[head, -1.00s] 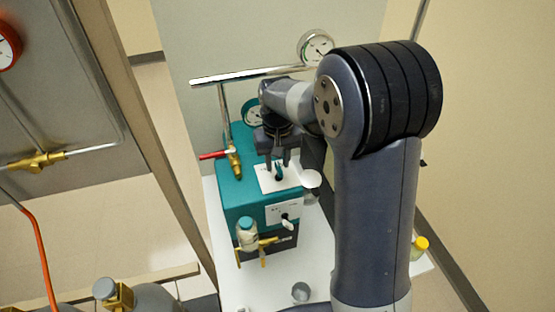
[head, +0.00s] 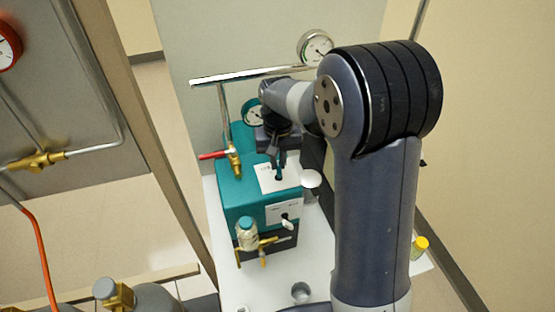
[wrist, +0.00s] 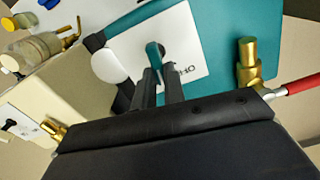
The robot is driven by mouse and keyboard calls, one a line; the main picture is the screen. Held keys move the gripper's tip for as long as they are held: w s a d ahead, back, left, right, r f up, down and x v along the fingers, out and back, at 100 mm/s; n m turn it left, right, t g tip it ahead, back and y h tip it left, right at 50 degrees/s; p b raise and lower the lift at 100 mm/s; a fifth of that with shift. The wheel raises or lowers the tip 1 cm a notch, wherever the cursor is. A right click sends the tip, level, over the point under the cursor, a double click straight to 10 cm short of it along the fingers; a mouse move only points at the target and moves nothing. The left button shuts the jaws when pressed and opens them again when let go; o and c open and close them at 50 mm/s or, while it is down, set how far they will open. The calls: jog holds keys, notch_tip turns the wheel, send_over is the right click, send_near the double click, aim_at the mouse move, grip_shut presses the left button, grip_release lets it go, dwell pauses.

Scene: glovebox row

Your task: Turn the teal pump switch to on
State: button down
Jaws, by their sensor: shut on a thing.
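The teal pump (head: 238,202) is a teal box on the white bench at centre left. A white switch plate (head: 266,182) lies on its top; in the wrist view the plate (wrist: 185,75) bears dark marks that I cannot read for certain. The small teal switch lever (wrist: 153,52) stands up from this plate. My gripper (head: 278,163) reaches down to it from above; in the wrist view its two dark fingers (wrist: 159,88) are shut on the lever. The fingers hide the lever's lower part, so which mark it points to cannot be told.
A brass valve with a red handle (head: 212,155) stands left of the plate. A white round piece (head: 311,178) sits close on its right. A second white plate with a switch (head: 288,224) and a bottle (head: 246,232) are at the box's front. A metal rail (head: 235,77) runs behind.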

jog(key=shift+d+m, duration=0.15)
jog(key=shift+m, duration=0.9)
jog(key=shift+d+m, duration=0.1)
jog(key=shift+m, duration=0.95)
jog(key=c, duration=1.5)
grip_release()
notch_tip(320, 180, up, 11)
jog(key=shift+f, duration=0.1)
jog(key=shift+f, duration=0.15)
